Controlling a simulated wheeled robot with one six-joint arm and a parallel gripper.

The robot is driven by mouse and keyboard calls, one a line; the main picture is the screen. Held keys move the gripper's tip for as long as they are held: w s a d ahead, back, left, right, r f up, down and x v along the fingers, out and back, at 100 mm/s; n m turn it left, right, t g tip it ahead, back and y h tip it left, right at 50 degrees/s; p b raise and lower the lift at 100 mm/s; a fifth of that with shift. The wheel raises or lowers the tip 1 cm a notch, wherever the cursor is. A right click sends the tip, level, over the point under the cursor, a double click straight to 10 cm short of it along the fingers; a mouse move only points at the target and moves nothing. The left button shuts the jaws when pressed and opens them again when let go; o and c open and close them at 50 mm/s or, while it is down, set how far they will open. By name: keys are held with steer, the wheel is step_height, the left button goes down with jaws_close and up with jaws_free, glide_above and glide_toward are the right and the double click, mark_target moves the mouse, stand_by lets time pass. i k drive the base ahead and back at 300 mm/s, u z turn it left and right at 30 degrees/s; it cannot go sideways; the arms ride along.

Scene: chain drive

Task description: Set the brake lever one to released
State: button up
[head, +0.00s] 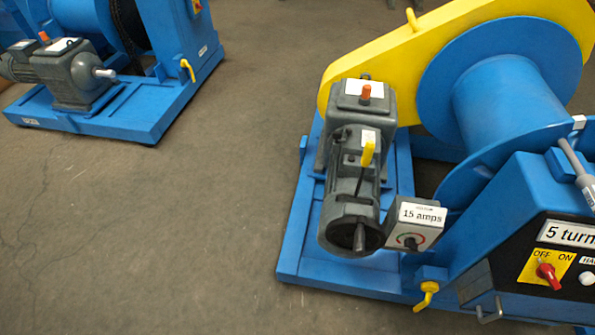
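A blue winch machine with a yellow chain guard (405,50) and a blue drum (505,100) stands at the right. A yellow handle (427,292) sits low on the front of the blue frame. No readable label shows which of these is brake lever one, and I cannot tell its setting. My gripper is not in view.
A grey box reading "15 amps" (413,222) sits beside the motor. A panel has a red OFF/ON switch (547,275) and a "5 turn" label (570,235). A second blue machine (105,118) stands at the upper left. The concrete floor (200,220) between them is clear.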

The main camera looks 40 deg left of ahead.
mark_target(369, 146)
steer(key=u, duration=3.25)
steer(key=i, duration=1)
steer(key=z, duration=2.15)
steer(key=i, duration=0.5)
steer(key=z, duration=0.05)
